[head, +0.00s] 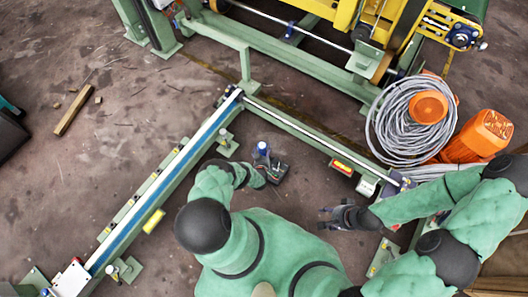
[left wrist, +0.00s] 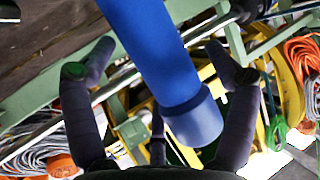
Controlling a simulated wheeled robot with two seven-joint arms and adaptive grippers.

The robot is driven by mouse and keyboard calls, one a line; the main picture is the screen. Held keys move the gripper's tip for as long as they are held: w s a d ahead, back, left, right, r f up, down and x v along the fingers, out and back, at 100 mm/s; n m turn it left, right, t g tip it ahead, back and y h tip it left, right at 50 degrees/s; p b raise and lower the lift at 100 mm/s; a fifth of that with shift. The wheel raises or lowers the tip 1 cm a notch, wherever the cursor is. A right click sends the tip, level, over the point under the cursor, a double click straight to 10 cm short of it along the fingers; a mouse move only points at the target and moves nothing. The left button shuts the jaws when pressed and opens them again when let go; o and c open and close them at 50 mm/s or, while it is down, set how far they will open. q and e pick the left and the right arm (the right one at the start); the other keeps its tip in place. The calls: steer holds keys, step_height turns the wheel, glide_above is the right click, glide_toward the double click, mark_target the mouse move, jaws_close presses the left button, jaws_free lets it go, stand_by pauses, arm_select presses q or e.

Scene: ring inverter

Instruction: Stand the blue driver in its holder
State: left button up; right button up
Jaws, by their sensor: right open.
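The blue driver (head: 262,149) is at my left gripper (head: 272,170) in the head view, its pale end facing up. In the left wrist view its thick blue handle (left wrist: 155,50) runs at a slant between the two fingers of the left gripper (left wrist: 160,50), its lighter blue end cap close to the right finger. The left gripper is shut on the driver; the contact points are not clear. My right gripper (head: 328,217) is open and empty, low right of centre in the head view. I cannot make out the driver's holder.
A green frame rail (head: 310,138) runs beyond my grippers. Another rail with a blue strip (head: 150,196) slants down to the left. A grey cable coil (head: 395,125) and orange parts (head: 485,135) lie at right. The floor at left is mostly clear, with a wooden strip (head: 72,112).

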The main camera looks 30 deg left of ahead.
arm_select(q)
steer(key=shift+s+d+f, duration=0.1)
steer(key=shift+s+f, duration=0.05)
steer(key=v, duration=1.1)
steer(key=shift+s+r, duration=0.3)
steer(key=shift+r, duration=0.05)
steer(key=w+d+r+g+h+p, duration=0.1)
steer(key=d+r+g+h+p, duration=0.15)
steer(key=d+r, duration=0.35)
steer(key=w+d+r+g+h+p, duration=0.2)
steer(key=d+r+g+h, duration=0.15)
steer(key=r, duration=0.45)
steer(key=s+d+r+g+h+p, duration=0.1)
steer(key=s+d+r+g, duration=0.2)
steer(key=s+r, duration=0.5)
steer(key=s+d+r+m+g+h+p, duration=0.1)
steer(key=s+d+r+g+h+p, duration=0.1)
steer(key=s+d+r, duration=0.3)
steer(key=s+r+g, duration=0.1)
steer(key=s+r, duration=0.3)
steer(key=r, duration=0.4)
steer(key=shift+r, duration=0.25)
